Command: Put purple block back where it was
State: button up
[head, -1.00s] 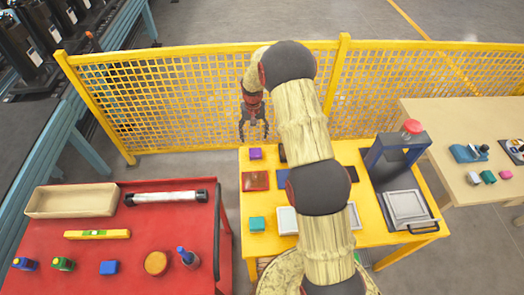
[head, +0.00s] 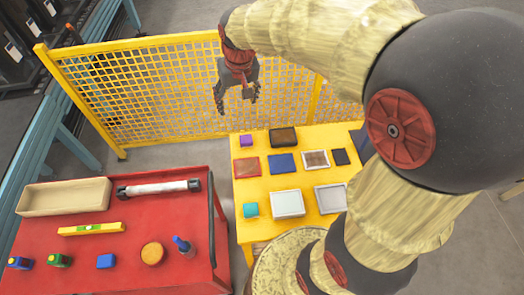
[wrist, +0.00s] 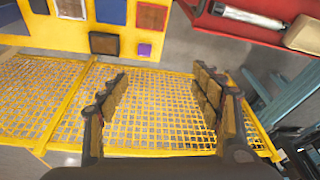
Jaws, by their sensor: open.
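The purple block (head: 246,141) lies on the far left part of the yellow table (head: 240,222), beside a brown-topped dark tray (head: 284,137). In the wrist view the purple block (wrist: 144,50) sits near the table's edge, beyond my fingers. My gripper (head: 236,106) is open and empty. It hangs in the air near the yellow mesh fence, above and behind the block, not touching it. In the wrist view the two fingers of my gripper (wrist: 160,88) are wide apart with only fence mesh between them.
The yellow mesh fence (head: 170,105) runs behind the table. On the table are a red square (head: 246,166), a blue square (head: 282,163), a teal block (head: 250,210) and several trays. A red cart (head: 130,225) to the left holds a beige bin (head: 65,196) and a white tube (head: 158,189).

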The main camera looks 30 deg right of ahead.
jog(key=s+a+r+n+t, duration=0.1)
jog(key=s+a+r, duration=0.1)
jog(key=s, duration=0.9)
jog(key=s+a+r+n+t, duration=0.1)
jog(key=s+a+r, duration=0.1)
jog(key=s, duration=0.9)
jog(key=shift+a+r+t, duration=0.3)
jog(key=shift+r, duration=0.1)
notch_tip(320, 180, down, 10)
jog(key=b, duration=0.9)
jog(key=shift+r, duration=0.2)
